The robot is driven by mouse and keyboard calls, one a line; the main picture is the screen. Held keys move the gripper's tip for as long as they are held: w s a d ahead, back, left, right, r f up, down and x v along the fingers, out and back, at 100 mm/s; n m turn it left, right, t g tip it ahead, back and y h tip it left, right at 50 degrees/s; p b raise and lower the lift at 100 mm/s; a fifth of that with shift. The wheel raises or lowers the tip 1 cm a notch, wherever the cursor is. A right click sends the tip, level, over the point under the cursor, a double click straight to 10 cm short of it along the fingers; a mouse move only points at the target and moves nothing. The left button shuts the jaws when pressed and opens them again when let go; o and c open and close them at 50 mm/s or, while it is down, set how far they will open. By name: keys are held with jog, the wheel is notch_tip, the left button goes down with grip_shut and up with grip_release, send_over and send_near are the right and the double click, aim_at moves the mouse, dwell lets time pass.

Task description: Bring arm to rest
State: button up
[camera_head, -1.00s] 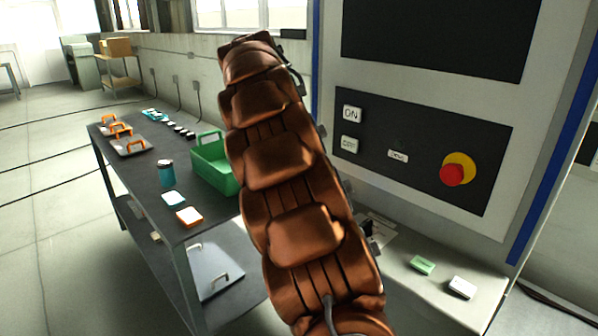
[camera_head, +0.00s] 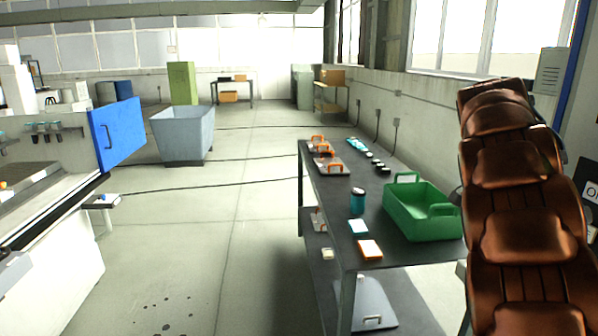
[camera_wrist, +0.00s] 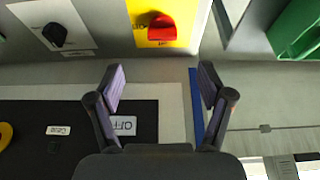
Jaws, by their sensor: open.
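My copper-coloured arm stands raised along the right side of the head view. Its gripper cannot be seen there. In the wrist view my gripper (camera_wrist: 162,82) has its two dark fingers well apart, with nothing between them. Beyond the fingers are a black panel (camera_wrist: 80,122) with an OFF label, a red rotary knob (camera_wrist: 163,28) on a yellow plate and a black knob (camera_wrist: 55,35) on a white plate. I cannot tell how far the fingertips are from these, but no contact shows.
A grey bin (camera_head: 183,135) and a machine with an open blue door (camera_head: 118,135) stand left. The floor between is clear.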

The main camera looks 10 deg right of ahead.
jog(key=s+a+f+n+y+p, duration=0.1)
jog(key=s+a+f+n, duration=0.1)
jog(key=s+a+n, duration=0.5)
jog(key=s+a+f+n+y+p, duration=0.1)
jog(key=s+a+f, duration=0.3)
jog(key=a, duration=0.7)
jog(key=s+a+f+n, duration=0.3)
jog(key=s+a, duration=0.1)
jog(key=s, duration=0.2)
jog(key=s+a+f+n+g+y+p, duration=0.1)
jog(key=s+a+f+n, duration=0.1)
jog(key=s+a, duration=0.3)
jog(key=s+a+f+n+y, duration=0.1)
jog(key=s+a+f+n, duration=0.2)
jog(key=s+a+n, duration=0.2)
jog(key=s, duration=0.3)
jog(key=shift+f+g, duration=0.3)
jog(key=shift+c, duration=0.4)
